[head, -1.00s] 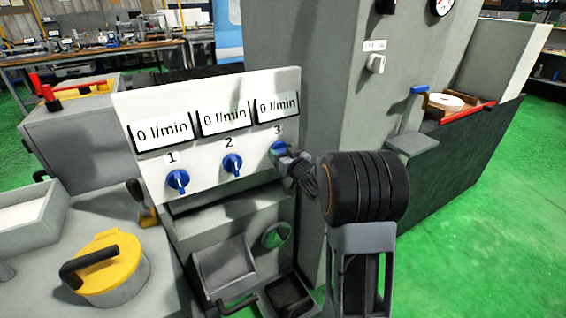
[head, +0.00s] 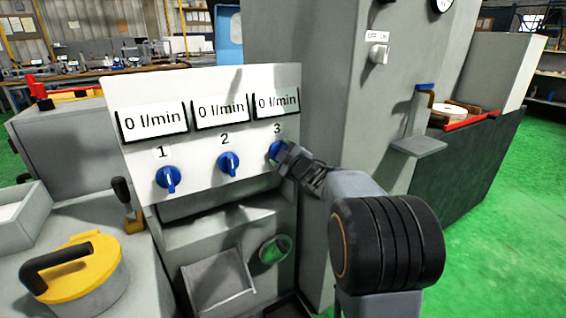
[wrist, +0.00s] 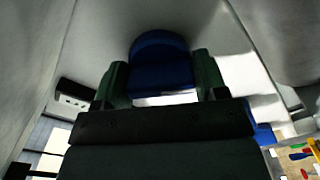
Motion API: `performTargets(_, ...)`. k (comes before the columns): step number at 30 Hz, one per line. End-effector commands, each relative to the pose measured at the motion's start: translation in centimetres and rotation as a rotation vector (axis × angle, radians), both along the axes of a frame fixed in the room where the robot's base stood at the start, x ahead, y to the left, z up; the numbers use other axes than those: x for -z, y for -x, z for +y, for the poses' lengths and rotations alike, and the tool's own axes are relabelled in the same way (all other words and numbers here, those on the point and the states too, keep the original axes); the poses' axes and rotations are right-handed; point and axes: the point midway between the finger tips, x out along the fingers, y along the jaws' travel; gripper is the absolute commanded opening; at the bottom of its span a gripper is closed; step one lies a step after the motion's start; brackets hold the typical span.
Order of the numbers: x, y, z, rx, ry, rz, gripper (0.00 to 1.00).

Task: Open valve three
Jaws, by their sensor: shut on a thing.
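A white panel (head: 200,188) carries three blue valve knobs numbered 1, 2 and 3, each under a display reading 0 l/min. Valve three's knob (head: 275,150) is at the panel's right, partly hidden behind my gripper (head: 284,157). In the wrist view the blue knob (wrist: 160,68) sits between the two fingers of my gripper (wrist: 162,90), which is shut on it. Valve one (head: 168,178) and valve two (head: 229,163) have their handles pointing down. How valve three's handle is turned cannot be told.
A grey column with a switch (head: 378,53) stands right of the panel. A yellow lid with a black handle (head: 75,273) and a yellow-based lever (head: 133,220) are at the lower left. Green floor (head: 480,260) is open at the right.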

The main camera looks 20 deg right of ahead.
Motion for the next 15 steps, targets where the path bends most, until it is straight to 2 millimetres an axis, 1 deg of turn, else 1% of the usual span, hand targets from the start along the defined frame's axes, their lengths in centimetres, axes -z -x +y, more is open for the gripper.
performTargets(1, 0.45, 0.00, 0.01, 0.000, 0.042, -0.006, 0.42)
performTargets(9, 0.34, 0.00, 0.00, 0.000, 0.253, -0.029, 0.42)
performTargets(15, 0.23, -0.01, 0.00, 0.000, 0.366, -0.042, 0.42)
